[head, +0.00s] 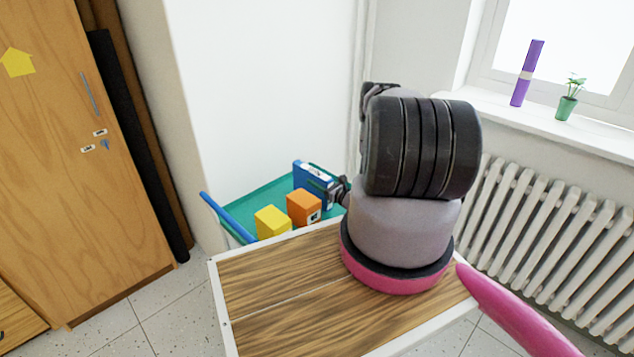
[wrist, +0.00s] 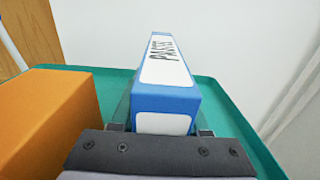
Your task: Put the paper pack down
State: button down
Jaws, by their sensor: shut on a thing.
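The paper pack (head: 313,183) is a blue box with white labels, over the teal tray top of a cart (head: 268,190) in the head view. In the wrist view the pack (wrist: 165,98) points away from me, its lettering only partly readable. My gripper (head: 330,188) is shut on the pack's near end, with a finger on each side. The teal tray surface (wrist: 225,125) shows around and below the pack. I cannot tell whether the pack's underside touches it. My arm hides part of the cart's right side in the head view.
An orange box (head: 303,207) stands close to the left of the pack, and a yellow box (head: 272,222) stands farther left. The cart has a blue handle (head: 228,217) at its left. A white wall (head: 262,90) rises behind it. A wood-topped surface (head: 285,285) lies in front.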

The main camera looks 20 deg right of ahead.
jog(key=shift+f, duration=0.1)
jog(key=shift+c, duration=2)
grip_release()
